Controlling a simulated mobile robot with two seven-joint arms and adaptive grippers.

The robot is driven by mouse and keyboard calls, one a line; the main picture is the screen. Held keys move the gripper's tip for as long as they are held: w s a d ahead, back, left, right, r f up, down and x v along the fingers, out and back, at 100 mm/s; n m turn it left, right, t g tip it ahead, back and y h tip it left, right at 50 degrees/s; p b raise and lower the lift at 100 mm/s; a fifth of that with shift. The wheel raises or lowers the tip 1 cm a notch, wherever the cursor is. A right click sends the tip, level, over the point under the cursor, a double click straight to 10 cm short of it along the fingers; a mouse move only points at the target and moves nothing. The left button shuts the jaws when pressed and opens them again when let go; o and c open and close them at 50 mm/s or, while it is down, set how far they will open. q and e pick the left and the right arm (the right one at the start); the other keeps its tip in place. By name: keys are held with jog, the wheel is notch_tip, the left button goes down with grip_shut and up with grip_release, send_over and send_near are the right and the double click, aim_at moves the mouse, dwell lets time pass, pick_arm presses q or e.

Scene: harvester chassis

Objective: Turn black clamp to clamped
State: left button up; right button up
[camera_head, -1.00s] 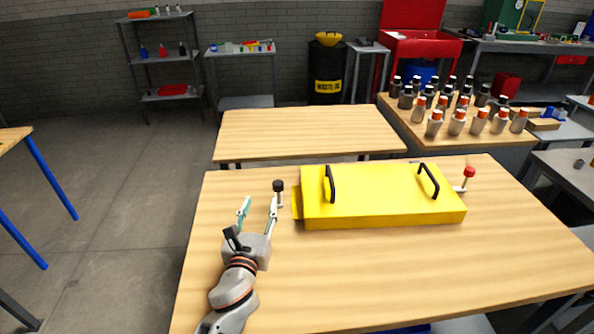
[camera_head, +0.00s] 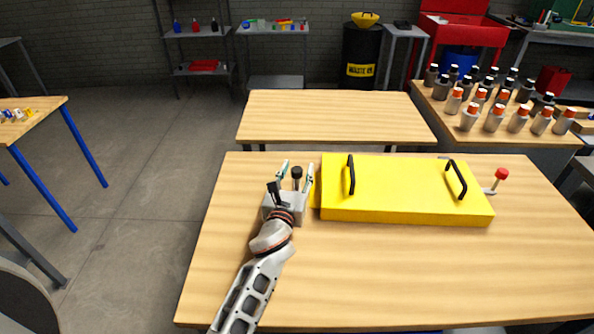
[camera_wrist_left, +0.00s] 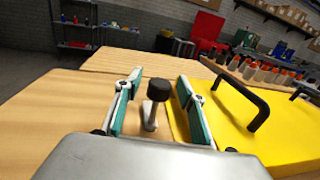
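The black clamp (camera_head: 297,173) has a black knob on a grey lever at the left end of the yellow box (camera_head: 400,207). In the left wrist view the clamp's black knob (camera_wrist_left: 159,89) stands upright between my left gripper's fingers. My left gripper (camera_head: 297,172) is open, its fingers (camera_wrist_left: 157,100) on either side of the knob with gaps showing. Its body hides the clamp's base in the head view. A red-knobbed clamp (camera_head: 500,176) stands at the box's right end. My right gripper is not in view.
The yellow box has two black handles, the nearer one (camera_head: 351,175) just right of my left gripper. The wooden table (camera_head: 400,275) is clear in front. Another bare table (camera_head: 335,115) stands behind, and several bottles (camera_head: 495,118) stand at the back right.

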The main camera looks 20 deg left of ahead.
pick_arm(q)
jog(key=shift+w, duration=0.1)
jog(key=c, duration=1.1)
jog(key=shift+c, duration=0.2)
